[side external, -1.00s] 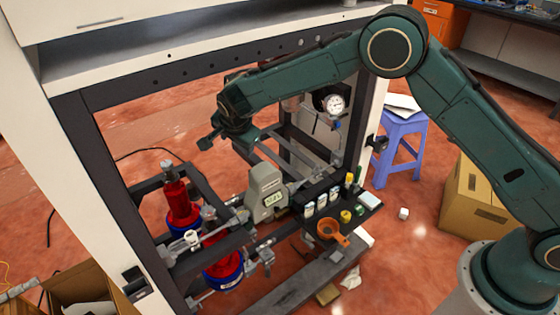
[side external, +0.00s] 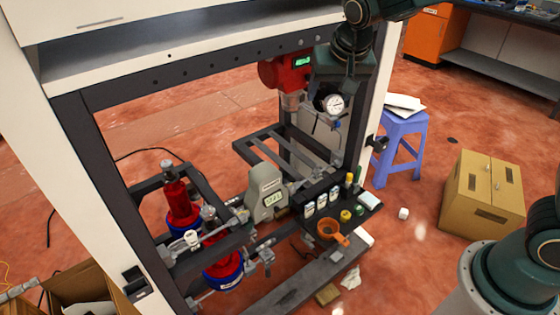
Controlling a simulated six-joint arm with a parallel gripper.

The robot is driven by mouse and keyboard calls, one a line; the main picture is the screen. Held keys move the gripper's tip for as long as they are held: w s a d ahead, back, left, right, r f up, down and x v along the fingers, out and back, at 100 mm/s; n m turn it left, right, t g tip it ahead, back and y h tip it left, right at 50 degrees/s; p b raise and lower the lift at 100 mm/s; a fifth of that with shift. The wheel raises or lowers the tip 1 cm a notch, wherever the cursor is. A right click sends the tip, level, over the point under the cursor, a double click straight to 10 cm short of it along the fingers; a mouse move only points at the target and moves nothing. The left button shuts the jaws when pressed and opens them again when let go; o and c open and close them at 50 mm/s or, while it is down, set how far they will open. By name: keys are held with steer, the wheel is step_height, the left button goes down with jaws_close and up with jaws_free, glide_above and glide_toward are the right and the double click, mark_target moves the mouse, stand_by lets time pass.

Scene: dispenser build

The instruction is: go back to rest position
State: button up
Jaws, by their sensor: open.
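My gripper (side external: 338,88) hangs from my dark green wrist at the upper right of the side external view, near the right post of the frame. It is open and nothing shows between its fingers. It overlaps the right side of a red device (side external: 284,73) with a lit green display, and sits just above a round white pressure gauge (side external: 334,104). Whether it touches either cannot be told. Most of my arm is out of the picture.
A grey meter (side external: 266,193) stands in the frame, left of a black tray (side external: 366,212) with small bottles and an orange funnel (side external: 330,229). Two red cylinders (side external: 179,204) stand at lower left. A blue stool (side external: 401,140) and cardboard box (side external: 483,192) stand right.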

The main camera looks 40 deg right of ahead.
steer(key=s+d+r+n, duration=0.1)
steer(key=s+n, duration=0.1)
steer(key=s, duration=0.7)
steer(key=s+d+r+n+y, duration=0.1)
steer(key=s+n, duration=0.1)
steer(key=s, duration=0.7)
steer(key=s+d+r+n+y, duration=0.1)
steer(key=s+n, duration=0.1)
steer(key=s, duration=0.6)
steer(key=shift+s+d+r+t, duration=0.2)
steer(key=shift+s+r+t, duration=0.2)
steer(key=shift+w, duration=0.2)
